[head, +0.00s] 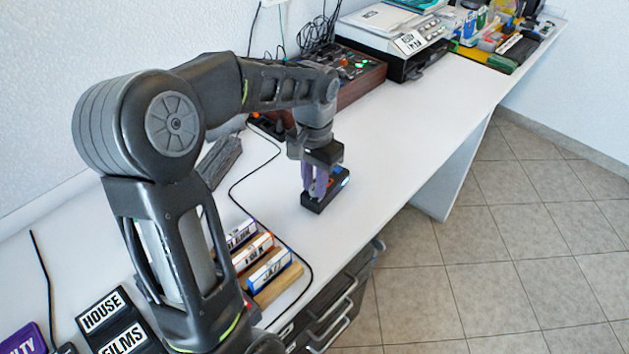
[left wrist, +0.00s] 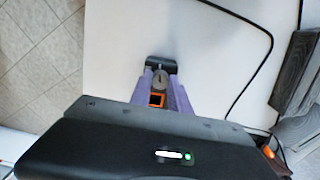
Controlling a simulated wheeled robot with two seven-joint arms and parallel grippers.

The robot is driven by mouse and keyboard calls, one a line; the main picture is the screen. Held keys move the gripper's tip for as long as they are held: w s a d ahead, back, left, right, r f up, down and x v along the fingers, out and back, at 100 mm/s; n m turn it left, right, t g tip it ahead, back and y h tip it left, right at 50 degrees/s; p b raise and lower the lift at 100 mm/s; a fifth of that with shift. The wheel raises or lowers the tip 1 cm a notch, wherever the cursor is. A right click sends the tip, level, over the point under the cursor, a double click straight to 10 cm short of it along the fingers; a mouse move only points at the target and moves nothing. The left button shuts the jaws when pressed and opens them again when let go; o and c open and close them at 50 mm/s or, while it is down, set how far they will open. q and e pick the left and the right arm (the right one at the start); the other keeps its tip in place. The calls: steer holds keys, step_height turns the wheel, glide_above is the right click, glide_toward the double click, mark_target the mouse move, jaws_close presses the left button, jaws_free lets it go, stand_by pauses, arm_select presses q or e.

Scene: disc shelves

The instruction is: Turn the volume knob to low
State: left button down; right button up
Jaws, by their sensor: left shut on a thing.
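Any knob markings are too small to read. My right gripper is in neither view.
A black cable (head: 236,188) curves across the white desk (head: 400,140) beside the box. A wooden-sided mixer (head: 368,80) and a turntable (head: 390,38) stand behind. Labelled holders (head: 268,268) stand nearer, left of the box. The desk right of the box is clear.

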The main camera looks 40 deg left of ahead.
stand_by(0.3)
arm_select(q)
steer(key=c, duration=1.2)
jaws_free()
step_height(320, 180, up, 8)
steer(key=shift+f+p, duration=0.1)
steer(key=shift+p, duration=0.4)
